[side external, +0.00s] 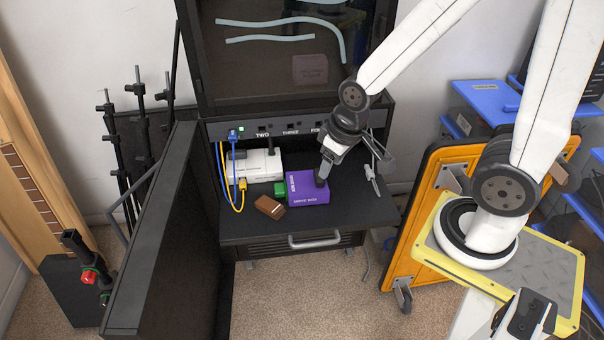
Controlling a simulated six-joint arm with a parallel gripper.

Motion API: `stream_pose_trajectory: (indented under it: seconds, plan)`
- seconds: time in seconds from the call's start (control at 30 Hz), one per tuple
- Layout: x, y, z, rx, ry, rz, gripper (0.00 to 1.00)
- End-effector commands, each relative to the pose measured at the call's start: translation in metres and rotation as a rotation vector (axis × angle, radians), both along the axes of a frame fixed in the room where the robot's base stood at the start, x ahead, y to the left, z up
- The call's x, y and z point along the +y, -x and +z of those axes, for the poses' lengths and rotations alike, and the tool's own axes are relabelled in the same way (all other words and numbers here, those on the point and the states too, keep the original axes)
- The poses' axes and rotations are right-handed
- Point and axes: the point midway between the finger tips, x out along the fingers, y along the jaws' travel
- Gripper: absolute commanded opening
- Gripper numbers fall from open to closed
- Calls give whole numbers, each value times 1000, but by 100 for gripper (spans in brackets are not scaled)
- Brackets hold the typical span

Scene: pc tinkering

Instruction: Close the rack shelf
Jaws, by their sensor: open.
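The black rack shelf (240,226) is pulled out of the black rack, with its flat top showing. A silver handle (315,241) is on the front below it. On the shelf are a purple box (307,194), a white device (258,166), a small green block (280,189) and a brown block (270,207). My gripper (323,178) is open and points down at the purple box, over its right part. I cannot tell whether it touches the box. It is behind the front handle and apart from it.
A black rack door (165,240) stands open at the left. Blue and yellow cables (228,180) hang from the rack panel (290,128) to the shelf. An orange cart (424,225) stands to the right. Carpet (290,300) in front of the shelf is clear.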

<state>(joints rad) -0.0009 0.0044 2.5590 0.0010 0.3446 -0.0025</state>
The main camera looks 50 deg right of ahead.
Motion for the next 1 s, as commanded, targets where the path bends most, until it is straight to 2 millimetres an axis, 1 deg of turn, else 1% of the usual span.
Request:
stream_pose_trajectory:
  seconds: [0.03,0.07,0.1,0.17,0.27,0.47,0.7,1.0]
  plan:
    - [1,-1,-1,-1,0,4,40]
    - [1,-2,-2,-3,0,7,30]
    - [2,-4,-5,-5,0,13,17]
    - [4,-7,-9,-11,-1,24,0]
    - [8,-14,-18,-24,0,49,0]
    - [20,-32,-47,-68,10,121,0]
    - [34,-50,-89,-132,39,214,0]
    - [46,-61,-143,-207,103,326,0]
